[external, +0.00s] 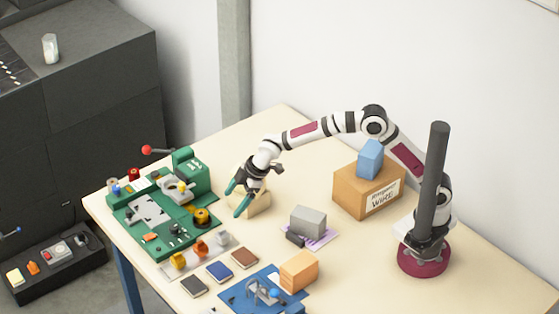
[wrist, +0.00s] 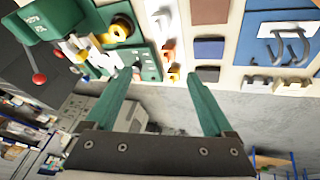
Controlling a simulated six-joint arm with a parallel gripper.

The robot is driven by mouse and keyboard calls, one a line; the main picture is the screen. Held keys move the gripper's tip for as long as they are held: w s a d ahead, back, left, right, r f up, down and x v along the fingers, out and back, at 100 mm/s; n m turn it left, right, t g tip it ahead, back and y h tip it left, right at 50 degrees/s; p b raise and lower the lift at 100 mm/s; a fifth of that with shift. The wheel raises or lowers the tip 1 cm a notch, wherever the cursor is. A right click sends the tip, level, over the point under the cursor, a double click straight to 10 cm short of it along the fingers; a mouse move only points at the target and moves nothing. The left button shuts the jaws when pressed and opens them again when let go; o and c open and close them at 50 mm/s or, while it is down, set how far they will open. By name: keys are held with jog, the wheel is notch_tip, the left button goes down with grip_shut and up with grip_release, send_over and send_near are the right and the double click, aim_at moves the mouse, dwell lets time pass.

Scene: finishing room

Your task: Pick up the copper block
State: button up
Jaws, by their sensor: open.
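The copper block, a small orange-copper piece (external: 201,247), stands on a pale strip between a gold piece (external: 178,260) and a silver piece (external: 222,238). In the wrist view the copper block (wrist: 168,50) shows beyond the gap between my fingers, with the gold piece (wrist: 173,74) below it. My gripper (external: 236,200) has two green fingers spread apart with nothing between them. It is above the table, behind the copper block and apart from it. The fingers also show in the wrist view (wrist: 158,76).
A green machine board (external: 150,240) lies left of the strip. A grey block (external: 308,221) and a cardboard box (external: 366,193) stand to the right.

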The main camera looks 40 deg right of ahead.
jog(key=n, duration=0.2)
send_near(201, 245)
jog(key=shift+y, duration=0.3)
jog(key=x, duration=0.9)
jog(key=shift+d+f, duration=0.2)
jog(key=shift+d, duration=0.1)
grip_shut()
